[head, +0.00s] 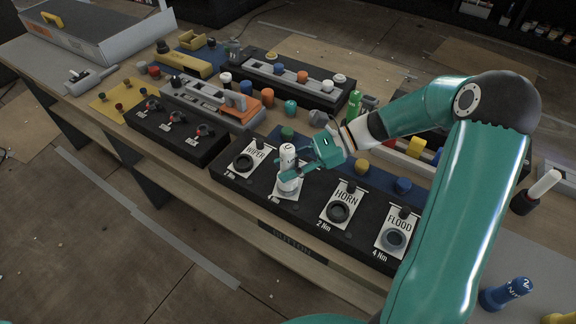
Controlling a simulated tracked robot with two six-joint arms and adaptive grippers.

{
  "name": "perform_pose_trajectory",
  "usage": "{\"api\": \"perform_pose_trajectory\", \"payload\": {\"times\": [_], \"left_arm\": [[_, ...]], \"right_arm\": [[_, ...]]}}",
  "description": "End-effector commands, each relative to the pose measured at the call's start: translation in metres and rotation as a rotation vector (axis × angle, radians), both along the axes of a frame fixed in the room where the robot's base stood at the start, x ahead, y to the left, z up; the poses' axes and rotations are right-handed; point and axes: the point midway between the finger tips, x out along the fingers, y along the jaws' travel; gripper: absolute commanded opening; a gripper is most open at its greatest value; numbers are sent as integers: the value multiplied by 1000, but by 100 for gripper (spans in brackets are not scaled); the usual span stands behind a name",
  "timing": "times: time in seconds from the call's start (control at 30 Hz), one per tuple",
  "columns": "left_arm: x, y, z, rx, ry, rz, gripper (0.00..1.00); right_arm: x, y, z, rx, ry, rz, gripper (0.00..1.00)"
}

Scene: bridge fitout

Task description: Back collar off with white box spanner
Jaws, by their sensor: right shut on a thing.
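The white box spanner (288,154) stands upright over the second station of the black front panel (310,213), between the WIPER and HORN plates. My right gripper (290,173) is shut on it, reaching in from the right. The spanner's lower end covers the middle of that station's white plate (286,194), so the collar there is hidden and I cannot tell whether it is seated on it. Dark ring collars show at WIPER (243,163), HORN (338,212) and FLOOD (395,239). My left gripper is not in view.
A blue spanner (507,293) stands at the lower right, with a yellow piece (560,318) beside it. A white-topped black tool (538,191) is at the right. Coloured caps stand behind the panel. Another black panel (176,135) with several switches is to the left.

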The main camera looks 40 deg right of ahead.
Motion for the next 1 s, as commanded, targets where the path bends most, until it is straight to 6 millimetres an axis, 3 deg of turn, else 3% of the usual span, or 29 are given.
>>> {"api": "perform_pose_trajectory", "payload": {"times": [1.0], "left_arm": [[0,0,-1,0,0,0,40]], "right_arm": [[-1,0,-7,0,4,1,0]]}}
